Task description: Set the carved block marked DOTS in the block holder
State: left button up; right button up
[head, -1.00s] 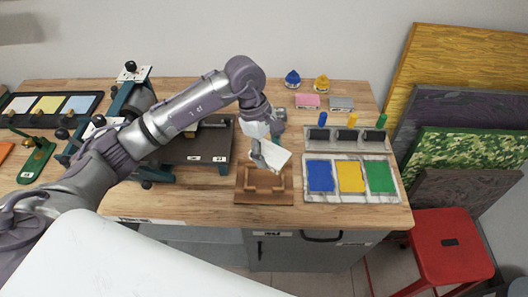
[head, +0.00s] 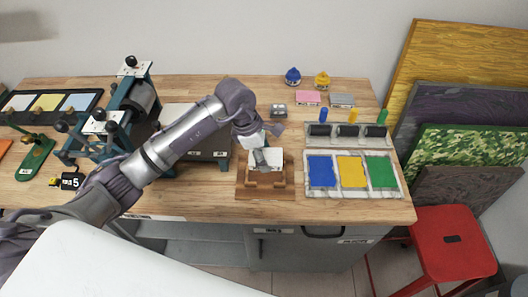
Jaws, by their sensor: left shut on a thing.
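My left gripper (head: 262,159) is shut on a pale, flat carved block (head: 274,157), with grey fingers across its top. The block is at the back part of the wooden block holder (head: 265,194), which lies near the front edge of the bench. The block hides part of the holder's frame. I cannot tell whether the block rests in the holder or hangs just above it. No DOTS mark is readable on it. My right gripper is not in view.
Right of the holder is a tray with blue, yellow and green ink pads (head: 352,186), with a rack of rollers (head: 346,137) behind it. A small grey item (head: 278,110) lies behind the holder. A press (head: 118,118) stands left. A red stool (head: 446,243) is at right.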

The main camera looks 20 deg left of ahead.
aim_at(267, 175)
pick_arm(q)
jog(key=shift+f+b, duration=0.85)
jog(key=shift+f, duration=1.4)
jog(key=shift+b, duration=0.7)
jog(key=shift+f+b, duration=1.1)
jog(key=shift+f, duration=0.05)
jog(key=o, duration=1.3)
jog(key=shift+c, duration=0.2)
